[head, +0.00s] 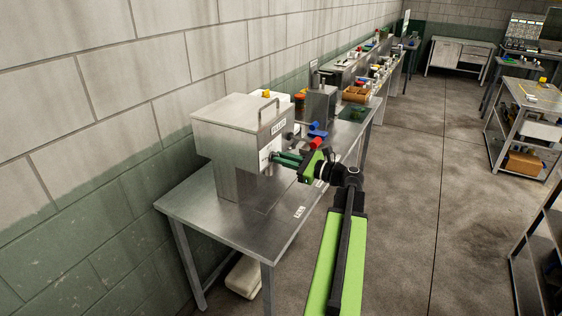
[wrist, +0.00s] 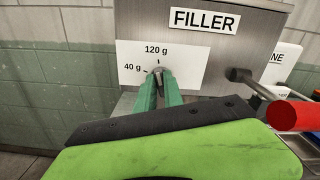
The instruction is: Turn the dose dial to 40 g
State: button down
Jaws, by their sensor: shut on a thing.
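The filler (head: 228,125) is a grey metal box on a steel table. Its front face bears a FILLER label (wrist: 204,20) and a white scale plate (wrist: 190,62) marked 120 g at the top and 40 g at the left. The dose dial (wrist: 159,74) is a small dark knob below the 120 g mark, mostly hidden by my fingers. My gripper (wrist: 160,82), with green fingers, is shut on the dial; it also shows in the head view (head: 276,157). I cannot tell where the dial points.
A dark lever with a red grip (wrist: 293,115) sticks out to the right of the dial, close to my gripper. Blue-handled parts (head: 318,130) and another machine (head: 322,103) stand behind on the steel table (head: 222,219).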

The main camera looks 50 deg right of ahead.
jog(key=n, duration=1)
jog(key=shift+a+f+n, duration=0.3)
jog(key=shift+n, duration=0.1)
dwell(0.4)
jog(key=c, duration=1.5)
grip_release()
jog(key=shift+o, duration=0.2)
jog(key=shift+s+r, duration=0.1)
jog(key=shift+s, duration=0.05)
